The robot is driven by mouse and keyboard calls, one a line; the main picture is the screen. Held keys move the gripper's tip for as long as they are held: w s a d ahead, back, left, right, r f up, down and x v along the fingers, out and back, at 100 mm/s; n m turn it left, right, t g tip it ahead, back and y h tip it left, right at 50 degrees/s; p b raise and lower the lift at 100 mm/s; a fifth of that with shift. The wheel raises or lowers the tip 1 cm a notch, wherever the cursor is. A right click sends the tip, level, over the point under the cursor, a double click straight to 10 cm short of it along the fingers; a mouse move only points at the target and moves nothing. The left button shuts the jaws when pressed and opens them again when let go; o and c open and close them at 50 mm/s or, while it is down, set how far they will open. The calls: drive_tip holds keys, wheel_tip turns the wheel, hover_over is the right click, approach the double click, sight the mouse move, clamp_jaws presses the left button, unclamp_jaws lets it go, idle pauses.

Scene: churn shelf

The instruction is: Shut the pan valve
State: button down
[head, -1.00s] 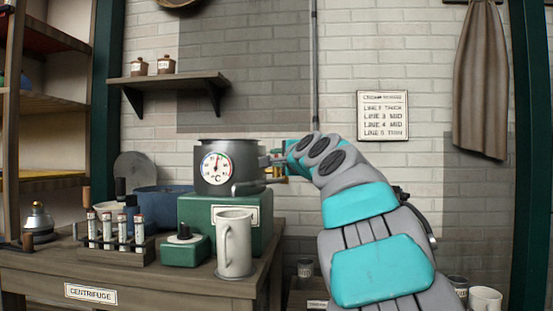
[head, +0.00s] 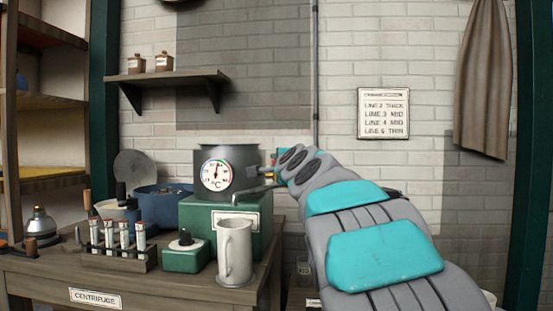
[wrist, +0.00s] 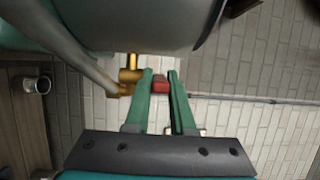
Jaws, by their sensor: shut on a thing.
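The dark grey pan (head: 222,158) with a round temperature dial (head: 216,174) sits on a green base (head: 205,218) on the bench. The brass valve (wrist: 130,75) shows under the pan's side in the wrist view, with a red handle (wrist: 160,85) beside it. My gripper (wrist: 161,73) has its green fingers on either side of the red handle and is shut on it. In the head view my gripper is at the pan's right side, mostly hidden behind my arm. The handle's exact angle is hard to tell.
A rack of test tubes (head: 118,256), a small green box with a knob (head: 186,254) and a blue pot (head: 165,199) stand to the left on the bench (head: 185,293). A wall shelf (head: 165,78) is above.

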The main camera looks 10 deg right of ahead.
drive_tip(key=shift+s+a, duration=0.1)
drive_tip(key=shift+a, duration=0.05)
drive_tip(key=c, duration=0.8)
unclamp_jaws()
drive_tip(key=shift+a, duration=0.1)
drive_tip(key=shift+o, duration=0.2)
drive_tip(key=s+b, duration=0.1)
drive_tip(key=s, duration=0.7)
drive_tip(key=shift+d, duration=0.25)
